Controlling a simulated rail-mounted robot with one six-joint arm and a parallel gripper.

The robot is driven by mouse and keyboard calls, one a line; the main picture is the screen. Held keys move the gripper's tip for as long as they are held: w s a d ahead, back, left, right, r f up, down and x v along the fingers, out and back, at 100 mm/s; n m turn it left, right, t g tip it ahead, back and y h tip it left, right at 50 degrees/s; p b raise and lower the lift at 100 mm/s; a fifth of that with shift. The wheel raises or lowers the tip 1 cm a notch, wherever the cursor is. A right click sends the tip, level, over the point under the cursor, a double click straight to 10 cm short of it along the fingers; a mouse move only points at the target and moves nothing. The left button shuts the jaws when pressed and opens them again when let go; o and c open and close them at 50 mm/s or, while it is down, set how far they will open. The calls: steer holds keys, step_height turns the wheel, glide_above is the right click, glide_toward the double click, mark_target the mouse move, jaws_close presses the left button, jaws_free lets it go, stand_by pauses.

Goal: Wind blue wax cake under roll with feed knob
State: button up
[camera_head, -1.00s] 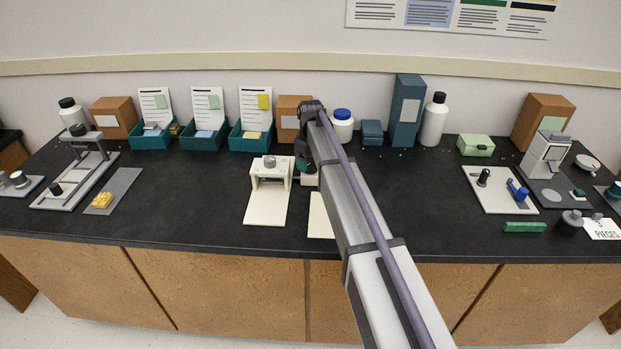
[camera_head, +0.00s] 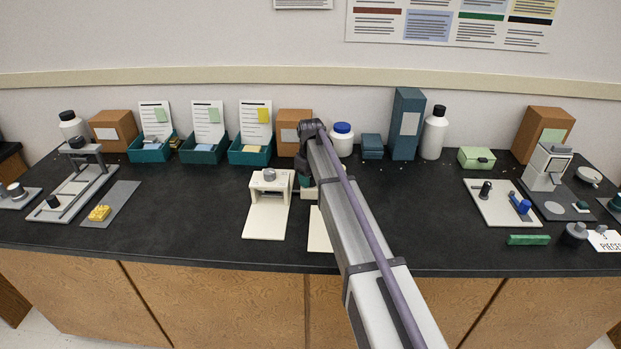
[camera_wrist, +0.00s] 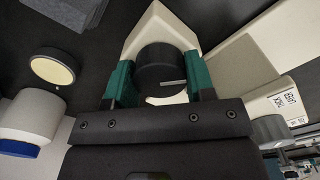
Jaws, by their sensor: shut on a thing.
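My gripper (camera_head: 305,177) is beside the cream press, mostly hidden behind my arm in the head view. In the wrist view its two teal fingers (camera_wrist: 161,82) are shut on a round dark knob (camera_wrist: 161,66) with a pale mark line. The knob sits on a cream device (camera_wrist: 168,27), whose cream plate (camera_head: 319,232) shows in part beside my arm. I take this to be the feed knob. No roll can be made out there. A small blue patch (camera_head: 268,193) shows inside the cream press; I cannot tell whether it is the blue wax cake.
The cream press (camera_head: 256,192) with a grey top knob stands just left of my gripper. Teal bins (camera_head: 249,156) with cards line the back. A white jar (camera_head: 341,144) stands behind my arm. Bare black counter (camera_head: 400,215) lies to the right.

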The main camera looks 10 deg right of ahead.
steer(key=shift+m, duration=0.3)
steer(key=m, duration=1)
steer(key=shift+m, duration=2.2)
steer(key=o, duration=0.9)
